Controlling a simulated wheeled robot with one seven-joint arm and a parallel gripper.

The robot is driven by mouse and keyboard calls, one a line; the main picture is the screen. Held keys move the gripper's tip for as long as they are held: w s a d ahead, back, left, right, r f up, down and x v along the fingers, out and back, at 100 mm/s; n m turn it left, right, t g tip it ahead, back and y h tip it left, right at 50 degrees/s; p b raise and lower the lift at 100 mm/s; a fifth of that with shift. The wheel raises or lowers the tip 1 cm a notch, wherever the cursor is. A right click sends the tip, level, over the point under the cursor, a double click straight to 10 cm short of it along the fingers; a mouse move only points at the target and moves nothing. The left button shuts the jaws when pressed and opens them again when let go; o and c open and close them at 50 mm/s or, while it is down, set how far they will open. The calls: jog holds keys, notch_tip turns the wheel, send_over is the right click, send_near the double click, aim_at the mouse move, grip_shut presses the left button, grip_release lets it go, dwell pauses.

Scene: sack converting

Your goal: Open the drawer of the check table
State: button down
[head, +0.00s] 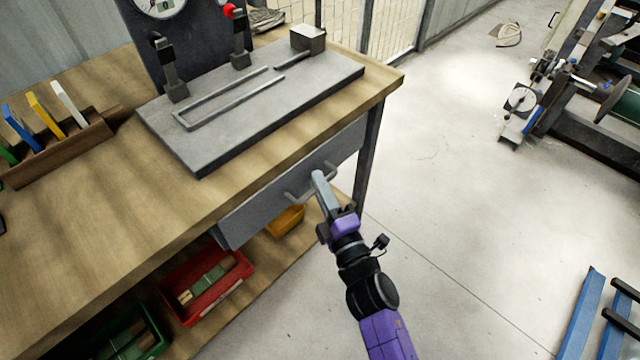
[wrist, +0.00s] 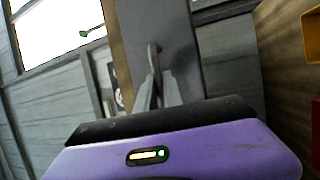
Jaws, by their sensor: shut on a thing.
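The check table (head: 120,215) has a wooden top, and its grey drawer (head: 262,208) sits just under the front edge. The drawer looks closed or nearly so, with no interior showing. Its bar handle (head: 291,197) stands out from the drawer front. My gripper (head: 318,178) reaches up to the handle from below right and is shut on it, covering part of the bar. In the wrist view, the two fingers of my gripper (wrist: 161,88) close around the handle (wrist: 153,56), with the grey drawer front (wrist: 178,45) behind it.
Red (head: 205,288), green (head: 135,338) and yellow (head: 284,221) bins sit on the lower shelf.

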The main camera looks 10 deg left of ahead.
jog(key=s+d+p, duration=0.7)
jog(key=s+d, duration=0.8)
jog(key=d, duration=0.5)
jog(key=shift+s, duration=0.3)
jog(key=shift+f, duration=0.1)
jog(key=c, duration=1.8)
grip_release()
jog(key=shift+o, duration=0.2)
jog(key=v, duration=0.7)
jog(key=shift+s+d+b, duration=0.2)
jog(key=shift+s+b, duration=0.1)
jog(key=shift+s, duration=0.05)
jog(key=shift+f, duration=0.1)
